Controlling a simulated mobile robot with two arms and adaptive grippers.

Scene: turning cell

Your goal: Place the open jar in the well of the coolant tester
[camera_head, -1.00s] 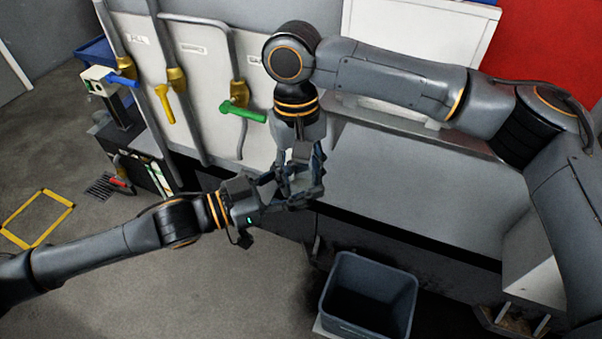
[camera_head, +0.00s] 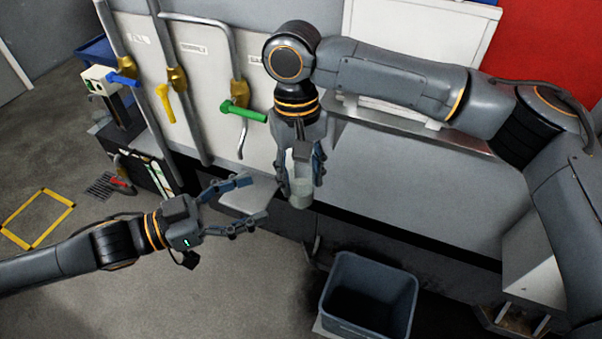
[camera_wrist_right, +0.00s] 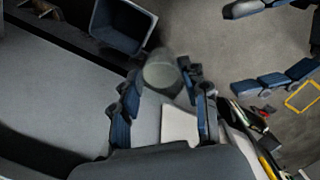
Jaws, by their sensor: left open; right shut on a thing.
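A pale, translucent jar (camera_head: 301,188) is held in my right gripper (camera_head: 301,178), whose fingers are shut around its sides. In the right wrist view the jar (camera_wrist_right: 162,75) shows a round grey-green end between the fingers. I cannot tell whether a lid is on it. My left gripper (camera_head: 254,198) is open and empty, to the left of the jar and apart from it. Its spread fingers also show at the right of the right wrist view. I cannot make out the coolant tester or its well with certainty.
A grey bin (camera_head: 368,297) stands on the floor below the grey counter (camera_head: 420,180). A light flat plate (camera_head: 249,196) lies behind my left fingertips. Pipes with blue, yellow and green (camera_head: 243,111) handles line the panel. A white-topped device (camera_head: 100,80) stands at the left.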

